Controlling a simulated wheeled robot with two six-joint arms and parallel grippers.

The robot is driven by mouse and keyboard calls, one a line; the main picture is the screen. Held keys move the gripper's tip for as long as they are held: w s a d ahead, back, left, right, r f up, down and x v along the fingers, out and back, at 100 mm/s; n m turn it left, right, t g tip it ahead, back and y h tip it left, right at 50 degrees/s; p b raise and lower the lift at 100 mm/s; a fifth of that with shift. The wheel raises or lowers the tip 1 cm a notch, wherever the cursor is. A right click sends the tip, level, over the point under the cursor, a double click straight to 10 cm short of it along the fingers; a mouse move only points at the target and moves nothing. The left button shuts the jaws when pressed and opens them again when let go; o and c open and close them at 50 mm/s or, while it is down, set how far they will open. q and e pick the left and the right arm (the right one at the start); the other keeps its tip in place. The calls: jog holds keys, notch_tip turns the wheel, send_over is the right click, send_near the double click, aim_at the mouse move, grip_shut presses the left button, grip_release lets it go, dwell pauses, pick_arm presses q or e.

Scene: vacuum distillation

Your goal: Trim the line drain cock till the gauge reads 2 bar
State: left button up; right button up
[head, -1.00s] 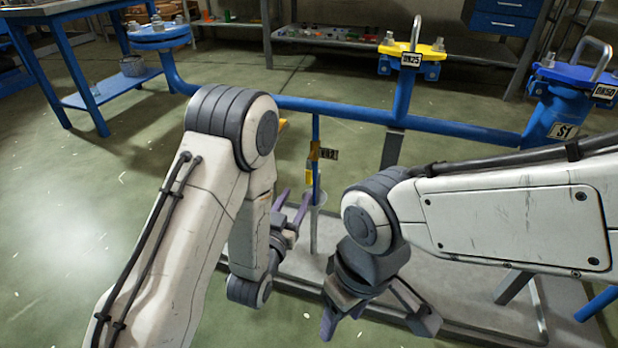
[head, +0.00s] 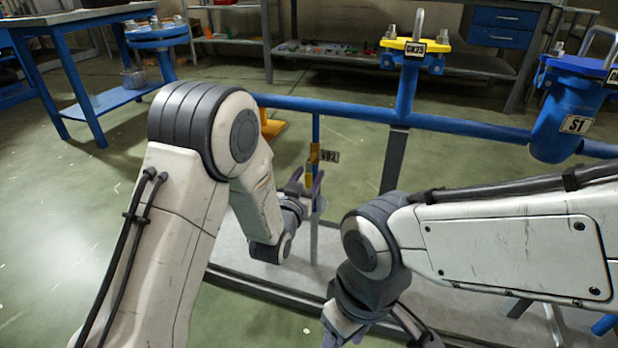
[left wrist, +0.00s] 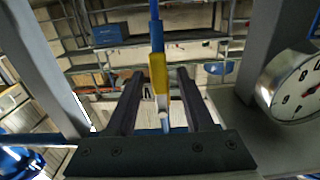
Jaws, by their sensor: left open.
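The drain cock (head: 314,160) sits on a thin blue vertical pipe below the header, with a yellow handle and a tag reading V02 (head: 329,156). My left gripper (head: 304,184) is open, just below and beside it. In the left wrist view, the yellow handle (left wrist: 158,75) shows between the spread fingers of my left gripper (left wrist: 156,80); I cannot tell if they touch it. A round gauge (left wrist: 292,82) is cut off at the right edge there; its reading is unclear. My right gripper (head: 378,335) has its fingers apart, partly cut off at the bottom edge.
The blue header pipe (head: 455,126) runs across behind my arms. A yellow-topped flange marked DN25 (head: 416,46) and a blue strainer marked S1 (head: 563,118) rise from it. A grey skid (head: 240,284) lies underneath. A blue table (head: 100,103) stands at the left back.

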pick_arm(q)
grip_shut()
jog(key=shift+s, duration=0.1)
dwell(1.2)
